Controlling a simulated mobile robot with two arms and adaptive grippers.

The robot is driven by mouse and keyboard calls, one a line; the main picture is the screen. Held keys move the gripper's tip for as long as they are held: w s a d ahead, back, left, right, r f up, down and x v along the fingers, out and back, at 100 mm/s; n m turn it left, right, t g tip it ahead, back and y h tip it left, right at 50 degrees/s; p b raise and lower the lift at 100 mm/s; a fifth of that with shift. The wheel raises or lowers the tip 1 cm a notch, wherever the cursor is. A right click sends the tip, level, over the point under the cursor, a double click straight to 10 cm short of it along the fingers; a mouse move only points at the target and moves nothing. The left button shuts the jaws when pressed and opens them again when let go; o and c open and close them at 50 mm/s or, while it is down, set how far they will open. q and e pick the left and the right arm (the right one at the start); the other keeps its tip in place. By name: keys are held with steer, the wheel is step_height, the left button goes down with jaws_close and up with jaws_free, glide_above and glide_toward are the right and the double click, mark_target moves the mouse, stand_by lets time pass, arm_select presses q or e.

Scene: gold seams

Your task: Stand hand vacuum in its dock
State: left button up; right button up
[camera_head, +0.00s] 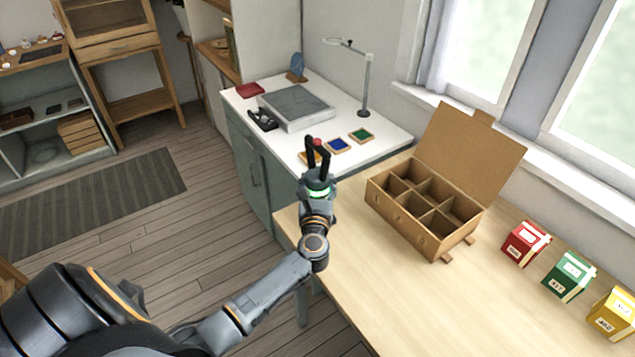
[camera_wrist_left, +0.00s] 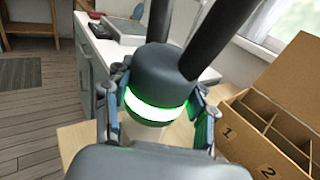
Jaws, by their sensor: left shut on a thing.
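My left gripper (camera_head: 318,193) is shut on what appears to be the hand vacuum (camera_wrist_left: 172,72). It has a dark grey rounded body, a glowing green-white band and two black bars rising from it. The fingers sit on both sides of the glowing band. The held thing is at the near edge of the white counter (camera_head: 300,147). A small black stand-like object (camera_head: 262,120), possibly the dock, lies on that counter. My right gripper is not in view.
A grey-topped box (camera_head: 296,107), a lamp (camera_head: 365,85) and coloured tiles (camera_head: 361,136) are on the counter. An open compartment box (camera_head: 413,218) stands on the wooden table (camera_head: 390,290), with red, green and yellow boxes (camera_head: 568,275) at right. The table's front is clear.

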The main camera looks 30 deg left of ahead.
mark_target(317, 190)
arm_select(q)
steer(key=shift+r, duration=0.1)
steer(key=o, duration=1.7)
steer(key=shift+o, duration=0.2)
steer(key=shift+p+v, duration=0.5)
steer(key=shift+v, duration=3.6)
steer(key=shift+a, duration=0.1)
